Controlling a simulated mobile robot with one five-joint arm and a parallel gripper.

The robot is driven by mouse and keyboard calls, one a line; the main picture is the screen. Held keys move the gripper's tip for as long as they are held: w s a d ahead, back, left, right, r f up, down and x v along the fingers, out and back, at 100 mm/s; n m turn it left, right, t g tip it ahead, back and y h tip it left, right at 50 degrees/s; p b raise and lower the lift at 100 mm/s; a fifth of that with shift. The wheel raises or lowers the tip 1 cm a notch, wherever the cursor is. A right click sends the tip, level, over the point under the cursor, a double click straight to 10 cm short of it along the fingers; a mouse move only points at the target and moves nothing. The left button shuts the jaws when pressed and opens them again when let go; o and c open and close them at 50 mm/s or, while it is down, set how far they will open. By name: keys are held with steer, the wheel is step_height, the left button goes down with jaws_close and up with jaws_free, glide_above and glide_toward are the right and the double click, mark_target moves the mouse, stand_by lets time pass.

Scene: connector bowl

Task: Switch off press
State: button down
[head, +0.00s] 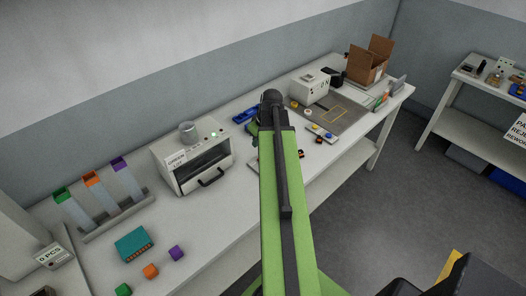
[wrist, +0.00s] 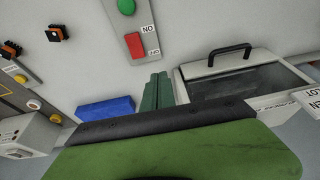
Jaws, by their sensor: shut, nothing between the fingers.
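In the wrist view a grey switch panel (wrist: 119,24) with ON and OFF labels lies on the white table. It carries a red switch (wrist: 135,45) and a round green button or lamp (wrist: 126,6). My gripper (wrist: 158,80) is shut and empty, its dark green fingers just below the panel in the picture. I cannot tell the height between them. In the head view my arm hides the panel and most of my gripper. I cannot tell which machine is the press; a white boxy machine (head: 309,84) stands farther back.
An oven-like box with a dark door (head: 205,166) stands left of my arm; its handle (wrist: 231,50) is close right of my gripper in the wrist view. A blue block (wrist: 105,107) lies beside my fingers. A cardboard box (head: 366,67) stands at the far end.

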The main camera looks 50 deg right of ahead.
steer(key=s+d, duration=0.1)
steer(key=d, duration=0.2)
steer(key=s+d, duration=0.1)
steer(key=shift+s+d+r, duration=0.35)
steer(key=shift+d+r, duration=0.05)
steer(key=b+x, duration=1.3)
steer(key=x, duration=0.1)
steer(key=shift+s+d+f, duration=0.1)
steer(key=shift+s+f, duration=0.05)
steer(key=shift+s, duration=0.1)
